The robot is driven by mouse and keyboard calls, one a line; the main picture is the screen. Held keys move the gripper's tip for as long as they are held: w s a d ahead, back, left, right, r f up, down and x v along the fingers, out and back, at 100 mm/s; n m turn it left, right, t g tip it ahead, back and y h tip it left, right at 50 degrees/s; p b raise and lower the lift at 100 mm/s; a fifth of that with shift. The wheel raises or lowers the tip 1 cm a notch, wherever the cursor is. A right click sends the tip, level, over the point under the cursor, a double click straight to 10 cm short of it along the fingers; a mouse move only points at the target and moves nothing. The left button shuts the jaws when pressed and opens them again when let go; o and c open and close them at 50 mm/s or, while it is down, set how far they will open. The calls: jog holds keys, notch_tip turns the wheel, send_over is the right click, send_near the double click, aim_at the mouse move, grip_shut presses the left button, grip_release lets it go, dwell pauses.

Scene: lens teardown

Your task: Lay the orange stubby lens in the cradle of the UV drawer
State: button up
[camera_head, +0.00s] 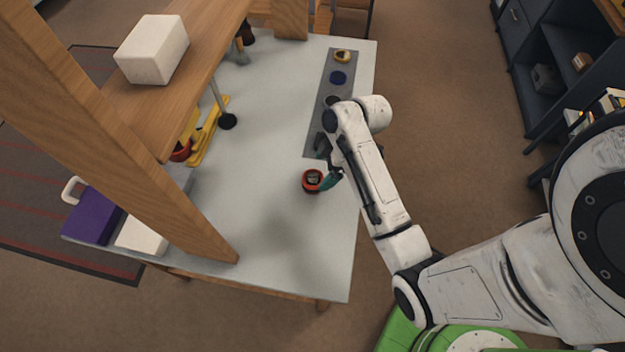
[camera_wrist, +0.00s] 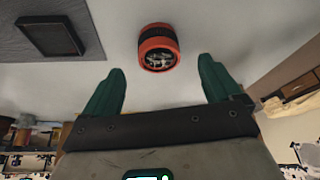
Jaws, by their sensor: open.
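The orange stubby lens (camera_head: 312,180) stands on the pale tabletop near its right edge. It is a short orange ring with a dark band. In the wrist view the lens (camera_wrist: 158,47) lies ahead of the fingertips, roughly midway between them and apart from both. My gripper (camera_wrist: 160,84) is open and empty, with two green fingers. In the head view my gripper (camera_head: 328,166) is low, right beside the lens, and partly hidden by my arm. I cannot make out the UV drawer or its cradle for certain.
A grey mat (camera_head: 318,130) runs along the table's right side with a yellow-ringed piece (camera_head: 342,56) and a blue disc (camera_head: 338,78). A wooden post and shelf (camera_head: 190,70) with a white block (camera_head: 152,48) overhang the left. A purple box (camera_head: 92,214) stands front left. The table's front middle is clear.

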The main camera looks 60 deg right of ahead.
aim_at(314, 177)
jog(key=shift+w+p+x, duration=0.2)
jog(key=shift+p+x, duration=0.45)
jog(key=shift+x, duration=2.55)
jog(key=c, duration=1.2)
jog(key=shift+r, duration=0.1)
jog(key=shift+c, duration=0.2)
jog(key=shift+r, duration=0.1)
